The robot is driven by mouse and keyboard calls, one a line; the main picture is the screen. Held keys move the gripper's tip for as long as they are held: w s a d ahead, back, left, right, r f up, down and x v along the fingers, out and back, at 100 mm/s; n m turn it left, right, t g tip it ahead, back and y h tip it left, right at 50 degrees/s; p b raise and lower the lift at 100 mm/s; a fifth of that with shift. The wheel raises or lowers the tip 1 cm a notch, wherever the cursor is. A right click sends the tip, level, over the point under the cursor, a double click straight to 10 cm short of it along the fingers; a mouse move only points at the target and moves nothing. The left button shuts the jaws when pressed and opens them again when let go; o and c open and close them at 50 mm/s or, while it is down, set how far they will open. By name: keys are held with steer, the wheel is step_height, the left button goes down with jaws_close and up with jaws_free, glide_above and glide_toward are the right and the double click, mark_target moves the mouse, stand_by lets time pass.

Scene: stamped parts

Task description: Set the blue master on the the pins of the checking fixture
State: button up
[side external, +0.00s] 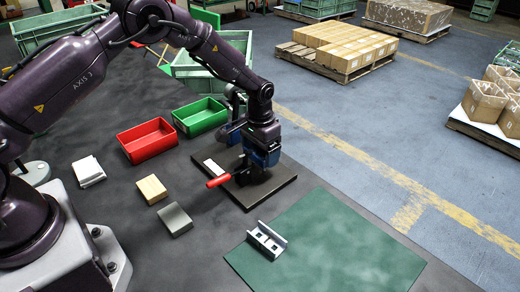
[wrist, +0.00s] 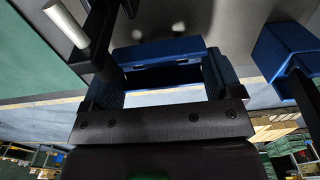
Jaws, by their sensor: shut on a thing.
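The checking fixture is a dark base plate (side external: 284,178) with a light label strip and a red handle (side external: 218,181) at its left. My gripper (side external: 262,160) is low over the plate, shut on the blue master (side external: 266,153). In the wrist view, the blue master (wrist: 160,52) lies across the gap between the fingers (wrist: 165,80), with small dark openings along its edge. A bright metal rod (wrist: 65,22) stands at the left of the wrist view. I cannot tell whether the master touches the fixture; its underside and the pins under it are hidden.
A silver bracket (side external: 266,240) rests on a green mat (side external: 330,250) in front. Red (side external: 147,140) and green (side external: 200,117) bins stand behind left. White, tan and grey blocks (side external: 174,219) lie left. Another blue body (wrist: 287,55) is close by at right in the wrist view.

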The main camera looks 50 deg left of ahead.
mark_target(260, 156)
steer(key=shift+f, duration=1.35)
steer(key=o, duration=0.8)
steer(key=shift+r, duration=0.15)
step_height(260, 156, up, 13)
steer(key=shift+f, duration=0.15)
